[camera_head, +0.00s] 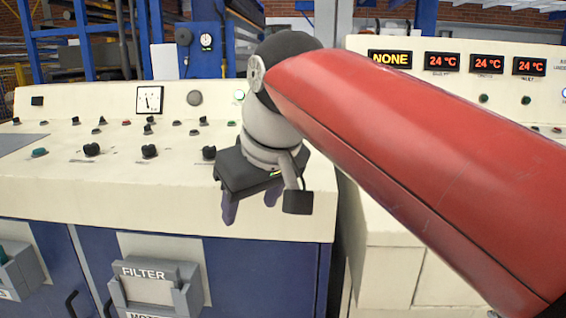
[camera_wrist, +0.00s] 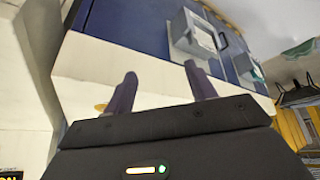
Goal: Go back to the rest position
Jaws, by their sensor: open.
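My gripper (camera_head: 230,208) hangs from my red and grey arm, in front of the right end of the left control console (camera_head: 120,192). Its two purple-grey fingers point down and are spread apart with nothing between them. In the wrist view my gripper (camera_wrist: 159,92) also shows as two separate fingers, with the console's pale edge and blue front beyond them. I cannot tell whether the fingers touch the console; no contact is clear.
The console top carries several black knobs (camera_head: 150,151) and a dial gauge (camera_head: 150,99). A box labelled FILTER (camera_head: 150,288) juts from its blue front. A second cream console (camera_head: 385,262) with temperature displays (camera_head: 487,64) stands at the right, partly hidden by my arm.

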